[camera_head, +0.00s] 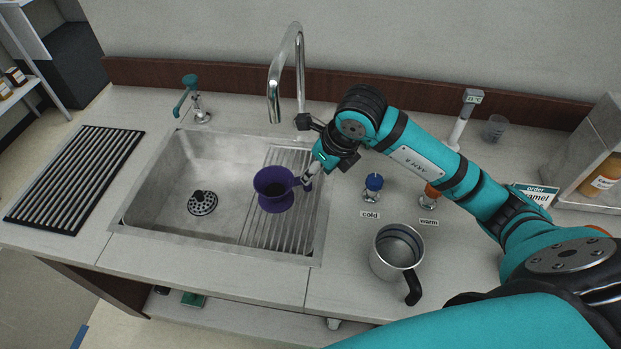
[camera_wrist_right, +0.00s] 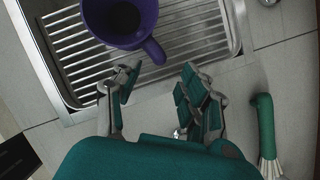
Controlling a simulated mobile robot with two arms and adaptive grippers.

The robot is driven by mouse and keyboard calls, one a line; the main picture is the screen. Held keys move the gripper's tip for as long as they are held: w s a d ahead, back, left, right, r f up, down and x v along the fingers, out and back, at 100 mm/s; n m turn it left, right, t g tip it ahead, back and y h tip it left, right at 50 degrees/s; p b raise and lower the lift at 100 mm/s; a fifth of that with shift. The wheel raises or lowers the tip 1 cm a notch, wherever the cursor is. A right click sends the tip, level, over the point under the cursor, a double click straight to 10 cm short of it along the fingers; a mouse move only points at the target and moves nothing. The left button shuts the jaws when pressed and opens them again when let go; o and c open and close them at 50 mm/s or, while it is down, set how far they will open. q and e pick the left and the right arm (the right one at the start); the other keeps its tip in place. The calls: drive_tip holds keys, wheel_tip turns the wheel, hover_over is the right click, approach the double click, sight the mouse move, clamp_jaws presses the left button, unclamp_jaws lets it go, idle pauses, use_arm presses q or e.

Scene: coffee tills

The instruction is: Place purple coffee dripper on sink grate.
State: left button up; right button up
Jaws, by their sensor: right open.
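The purple coffee dripper (camera_head: 274,188) sits upright on the sink grate (camera_head: 262,228), near the grate's left edge. Its handle points toward my right gripper (camera_head: 311,178). In the right wrist view the dripper (camera_wrist_right: 118,22) is at the top, over the metal bars of the grate (camera_wrist_right: 195,30). My right gripper (camera_wrist_right: 158,75) is open there, its fingers apart with nothing between them. The handle's end lies just beyond the left fingertip; I cannot tell if they touch. My left gripper is not in view.
The sink basin (camera_head: 180,180) is bare left of the grate. A tall faucet (camera_head: 299,75) stands behind it. A black ribbed mat (camera_head: 75,175) lies left.

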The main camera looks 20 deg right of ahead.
drive_tip(key=v, duration=0.5)
drive_tip(key=shift+r, duration=0.1)
idle(0.3)
